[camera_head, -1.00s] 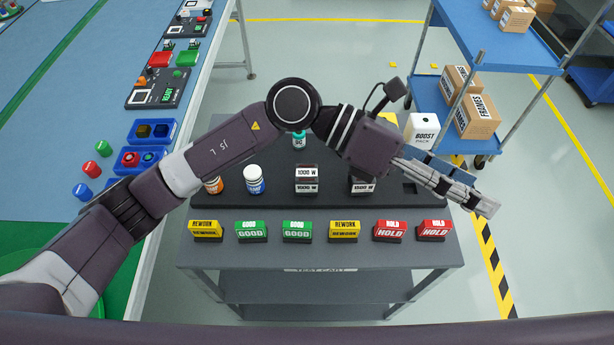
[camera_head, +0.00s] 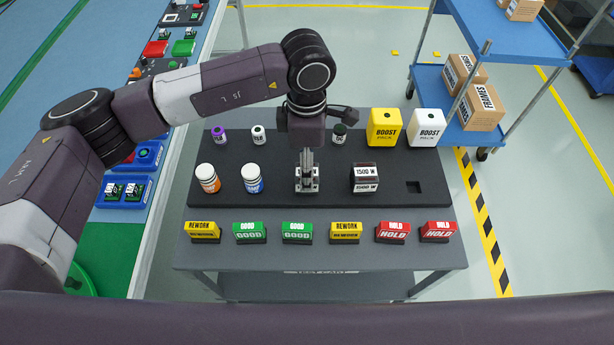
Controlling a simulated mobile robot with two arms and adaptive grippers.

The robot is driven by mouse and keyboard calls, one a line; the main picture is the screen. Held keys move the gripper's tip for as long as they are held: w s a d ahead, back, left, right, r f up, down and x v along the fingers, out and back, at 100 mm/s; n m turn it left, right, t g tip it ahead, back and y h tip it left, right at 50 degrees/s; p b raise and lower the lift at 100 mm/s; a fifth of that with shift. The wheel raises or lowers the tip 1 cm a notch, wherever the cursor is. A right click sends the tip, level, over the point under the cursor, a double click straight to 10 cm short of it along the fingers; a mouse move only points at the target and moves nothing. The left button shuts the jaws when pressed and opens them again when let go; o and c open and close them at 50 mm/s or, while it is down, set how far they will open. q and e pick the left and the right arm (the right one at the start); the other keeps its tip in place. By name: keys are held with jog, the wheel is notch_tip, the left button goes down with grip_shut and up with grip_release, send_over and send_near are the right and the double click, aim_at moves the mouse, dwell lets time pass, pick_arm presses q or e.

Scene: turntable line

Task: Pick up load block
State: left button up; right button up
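My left gripper (camera_head: 307,183) points straight down over the middle of the front row on the black tray (camera_head: 228,148). It is at the spot of the 1000 W load block, which it hides almost wholly. I cannot tell whether the fingers are open or shut on the block. A second load block (camera_head: 364,178), dark with white "1500 W" labels, stands upright on the tray to the right of the gripper, apart from it. My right gripper is not in view.
Orange-label (camera_head: 207,178) and blue-label (camera_head: 252,179) bottles stand left of the gripper. Small vials and yellow (camera_head: 384,127) and white (camera_head: 427,128) boost packs stand behind. A square hole (camera_head: 413,187) is empty. Sign blocks (camera_head: 250,232) line the cart's front.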

pick_arm(q)
jog(key=shift+f+p, duration=0.45)
jog(key=shift+f, duration=1.1)
jog(key=shift+d+r, duration=0.1)
grip_shut()
